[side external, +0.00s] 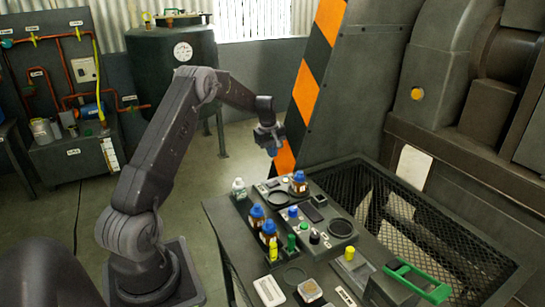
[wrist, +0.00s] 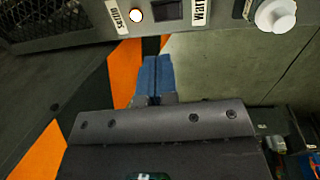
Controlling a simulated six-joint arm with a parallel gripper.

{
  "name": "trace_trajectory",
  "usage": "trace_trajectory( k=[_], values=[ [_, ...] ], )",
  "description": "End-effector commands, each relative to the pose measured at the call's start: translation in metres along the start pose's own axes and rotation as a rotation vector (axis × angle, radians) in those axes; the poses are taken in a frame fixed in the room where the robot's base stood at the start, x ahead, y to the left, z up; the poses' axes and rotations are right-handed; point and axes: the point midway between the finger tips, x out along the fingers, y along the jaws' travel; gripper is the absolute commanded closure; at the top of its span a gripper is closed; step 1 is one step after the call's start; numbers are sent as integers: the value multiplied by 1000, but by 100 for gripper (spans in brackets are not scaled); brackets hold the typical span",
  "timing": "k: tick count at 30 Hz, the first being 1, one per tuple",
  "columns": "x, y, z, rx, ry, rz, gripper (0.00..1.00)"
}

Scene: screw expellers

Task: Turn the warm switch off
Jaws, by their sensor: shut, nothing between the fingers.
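In the wrist view, a dark rocker switch (wrist: 166,10) sits at the top edge beside a white label (wrist: 200,12) reading "warm", which is cut off by the frame. Its on or off position cannot be made out. A small bright round light (wrist: 136,15) is left of the switch, next to a label (wrist: 117,18) reading "settin", partly cut off. My gripper (wrist: 153,62) has blue fingers pressed together and empty, apart from the switch in the picture. In the side view my gripper (side external: 271,148) hangs above the far end of the bench; I cannot pick out the switch there.
A mesh-floored bin (side external: 440,236) lies to the right. A striped post (side external: 307,85) stands behind my gripper. Open air surrounds my gripper.

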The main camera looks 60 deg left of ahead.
Motion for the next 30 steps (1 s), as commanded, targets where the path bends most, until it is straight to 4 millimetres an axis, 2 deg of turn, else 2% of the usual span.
trace_trajectory(
  k=[9,15,21,30],
  values=[
    [68,-1,1,1,-3,-3,100],
    [100,0,1,0,-2,-2,100],
    [116,0,0,0,-1,-1,100],
    [118,0,0,0,0,0,100]
  ],
)
